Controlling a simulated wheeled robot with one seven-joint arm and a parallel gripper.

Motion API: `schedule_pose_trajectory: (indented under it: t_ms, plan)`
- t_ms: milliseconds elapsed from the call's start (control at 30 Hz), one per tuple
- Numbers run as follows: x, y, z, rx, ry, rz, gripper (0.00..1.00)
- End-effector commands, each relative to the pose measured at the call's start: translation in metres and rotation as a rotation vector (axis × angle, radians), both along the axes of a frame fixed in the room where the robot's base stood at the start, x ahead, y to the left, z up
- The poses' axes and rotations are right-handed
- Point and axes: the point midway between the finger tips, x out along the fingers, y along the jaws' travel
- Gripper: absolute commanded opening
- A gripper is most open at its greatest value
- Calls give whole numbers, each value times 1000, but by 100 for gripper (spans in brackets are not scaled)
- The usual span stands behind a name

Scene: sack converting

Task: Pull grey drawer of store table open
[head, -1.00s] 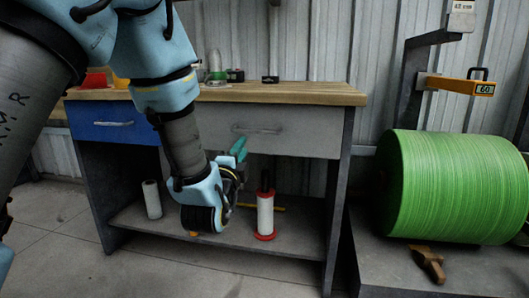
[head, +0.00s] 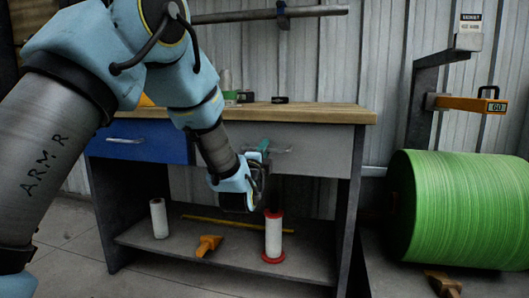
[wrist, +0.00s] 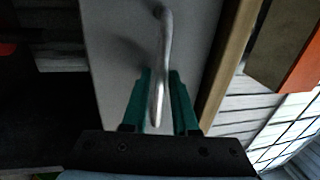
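The grey drawer (head: 325,160) is in the upper right of the store table (head: 330,115), and its front looks flush with the table, shut. Its metal bar handle (head: 281,151) is partly hidden behind my gripper (head: 264,147). In the wrist view the grey drawer front (wrist: 110,45) fills the middle, with the curved handle (wrist: 164,35) running down between the two teal fingers of my gripper (wrist: 161,80). The fingers are apart, one on each side of the handle, with small gaps showing. I cannot tell how deep they reach around it.
A blue drawer (head: 135,141) is left of the grey one. On the lower shelf are a white roll (head: 159,218), an orange tool (head: 208,245) and a red-ended spool (head: 273,237). A large green roll (head: 460,210) stands to the right. The floor in front is clear.

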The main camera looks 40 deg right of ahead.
Motion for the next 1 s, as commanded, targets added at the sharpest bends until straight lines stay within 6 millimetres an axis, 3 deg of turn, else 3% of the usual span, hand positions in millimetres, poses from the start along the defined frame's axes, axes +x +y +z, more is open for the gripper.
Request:
schedule_pose_trajectory:
  t_ms: [167,433,1000]
  plan:
    - [0,0,0,1,1,0,27]
    - [0,0,0,1,1,0,0]
    - [0,0,0,1,1,0,0]
